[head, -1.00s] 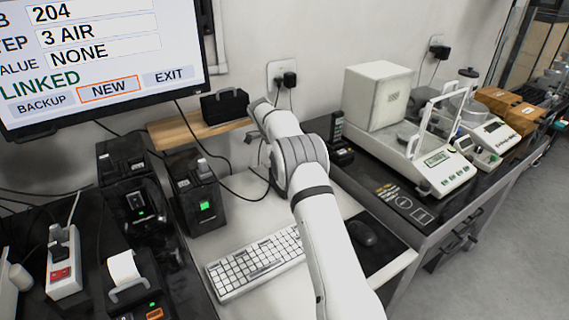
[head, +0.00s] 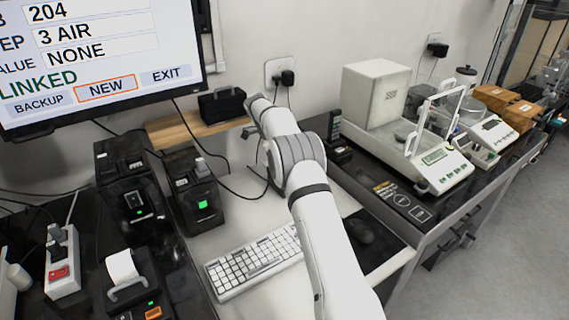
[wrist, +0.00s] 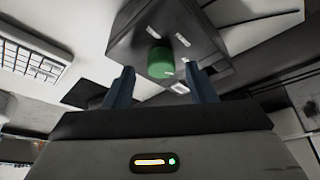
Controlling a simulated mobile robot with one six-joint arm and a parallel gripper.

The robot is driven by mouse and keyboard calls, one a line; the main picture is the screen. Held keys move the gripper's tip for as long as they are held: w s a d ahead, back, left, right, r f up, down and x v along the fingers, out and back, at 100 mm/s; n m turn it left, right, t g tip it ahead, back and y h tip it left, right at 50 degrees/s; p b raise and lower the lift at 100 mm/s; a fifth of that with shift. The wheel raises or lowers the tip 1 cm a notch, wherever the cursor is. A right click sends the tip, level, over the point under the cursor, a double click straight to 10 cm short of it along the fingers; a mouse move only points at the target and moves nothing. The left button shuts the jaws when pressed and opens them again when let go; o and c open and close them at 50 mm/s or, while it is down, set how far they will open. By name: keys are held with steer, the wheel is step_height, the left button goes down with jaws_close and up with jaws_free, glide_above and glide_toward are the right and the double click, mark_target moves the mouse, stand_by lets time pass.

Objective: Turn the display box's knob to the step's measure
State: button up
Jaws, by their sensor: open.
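In the wrist view a dark grey box (wrist: 199,43) with small white marks fills the top middle. A round green knob (wrist: 160,62) stands out from its face. My gripper (wrist: 159,72) is open, with one blue finger on each side of the knob. Gaps show between the knob and both fingers. In the head view my arm (head: 320,225) reaches to the back of the desk. Its fingers and the knob cannot be made out there. The large monitor (head: 100,50) reads "3 AIR", "NONE" and "LINKED".
A keyboard (head: 255,262) and a mouse (head: 360,231) lie on the desk below my arm. Black devices (head: 203,220) stand to the left. A black case (head: 223,105) sits on a wooden shelf (head: 172,130). A white balance (head: 440,172) stands on the right-hand table.

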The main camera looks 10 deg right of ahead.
steer(key=v, duration=0.6)
steer(key=shift+r+p, duration=0.2)
steer(key=shift+p, duration=0.1)
steer(key=s+d+r+n+t+y+p, duration=0.25)
steer(key=s+r+n, duration=0.95)
steer(key=s+r, duration=0.6)
steer(key=s+f+n, duration=0.2)
steer(key=s+n, duration=0.1)
steer(key=s, duration=0.6)
steer(key=s+f+n+t+y+p, duration=0.1)
steer(key=s+f+n, duration=0.1)
steer(key=s, duration=0.8)
steer(key=s+f+n+y, duration=0.1)
steer(key=s+n, duration=0.3)
steer(key=s, duration=0.5)
steer(key=shift+s+d+f+p, duration=0.15)
steer(key=shift+s+f+p, duration=0.25)
steer(key=shift+f, duration=0.35)
